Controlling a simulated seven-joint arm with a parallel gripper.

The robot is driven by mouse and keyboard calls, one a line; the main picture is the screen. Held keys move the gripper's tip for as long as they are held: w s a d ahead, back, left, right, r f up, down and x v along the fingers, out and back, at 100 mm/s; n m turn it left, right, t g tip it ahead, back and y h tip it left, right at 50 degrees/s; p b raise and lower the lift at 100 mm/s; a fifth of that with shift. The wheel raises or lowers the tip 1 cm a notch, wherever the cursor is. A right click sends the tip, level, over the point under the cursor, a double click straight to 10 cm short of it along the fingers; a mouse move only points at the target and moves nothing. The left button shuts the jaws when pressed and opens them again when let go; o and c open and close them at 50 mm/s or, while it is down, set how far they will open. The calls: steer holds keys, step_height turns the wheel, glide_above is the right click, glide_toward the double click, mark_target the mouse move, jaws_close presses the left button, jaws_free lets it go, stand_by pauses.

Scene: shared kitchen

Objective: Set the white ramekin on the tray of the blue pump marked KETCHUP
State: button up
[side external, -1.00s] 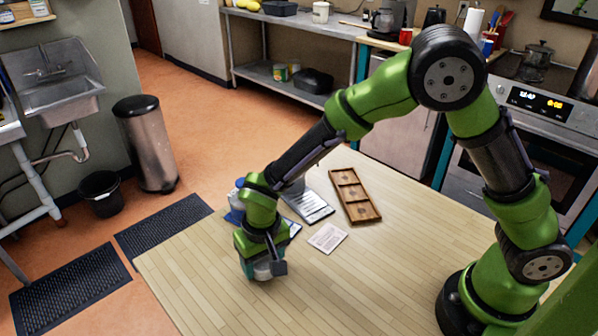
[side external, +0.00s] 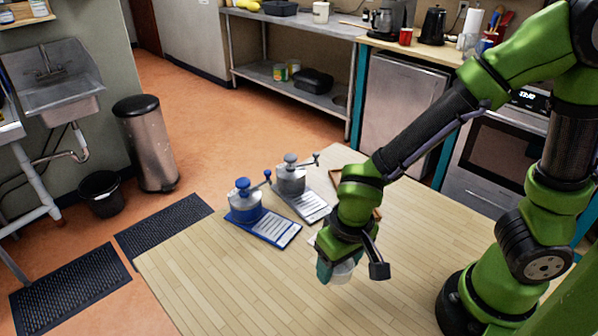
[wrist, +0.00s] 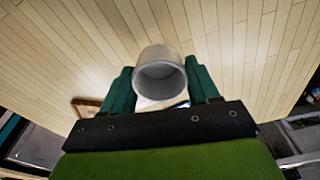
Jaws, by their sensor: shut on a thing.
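My gripper (side external: 338,262) is shut on the white ramekin (side external: 343,273), which is above the table to the right of the pumps. In the wrist view the ramekin (wrist: 160,72) sits between the two green fingers of my gripper (wrist: 161,88). The blue pump (side external: 245,207) stands at the rear end of its blue tray (side external: 232,217), left of and beyond my gripper. A white printed label lies on the front part of that tray. Its lettering is too small to read. I cannot tell the ramekin's exact height above the table.
A grey pump (side external: 291,180) on a grey tray (side external: 318,215) stands just right of and behind the blue pump. A wooden tray (side external: 335,176) is mostly hidden behind my arm. A pale card (side external: 313,240) is partly hidden by it. The front left table (side external: 220,285) is clear.

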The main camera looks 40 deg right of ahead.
steer(key=shift+m, duration=0.5)
steer(key=w+d, duration=0.3)
steer(key=d, duration=0.1)
steer(key=w+d+r, duration=0.1)
steer(key=w+d, duration=0.1)
steer(key=shift+w+d, duration=0.1)
steer(key=shift+w, duration=0.2)
steer(key=shift+w+r+n, duration=0.1)
steer(key=shift+w+n, duration=0.1)
steer(key=shift+n, duration=0.1)
glide_above(271, 225)
steer(key=shift+s+f, duration=0.15)
steer(key=shift+f, duration=2.35)
steer(key=shift+f, duration=0.1)
steer(key=o, duration=1.1)
